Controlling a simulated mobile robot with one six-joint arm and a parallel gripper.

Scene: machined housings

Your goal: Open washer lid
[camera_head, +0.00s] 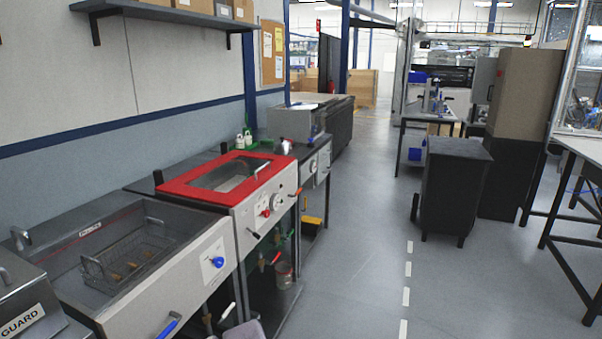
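A red-framed lid (182,187) with a clear window lies shut on a grey cabinet (250,222) against the left wall. I take this to be the washer, though I cannot read a label. A small pale handle (262,171) stands near the lid's right edge. The cabinet front has a red knob, a dial and a dark lever. What lies under the window is hard to make out. My gripper is not in view.
Left of it is an open steel basin (78,262) holding a wire basket (128,258). A box marked GUARD (22,312) is at the lower left. A shelf (160,12) hangs above.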

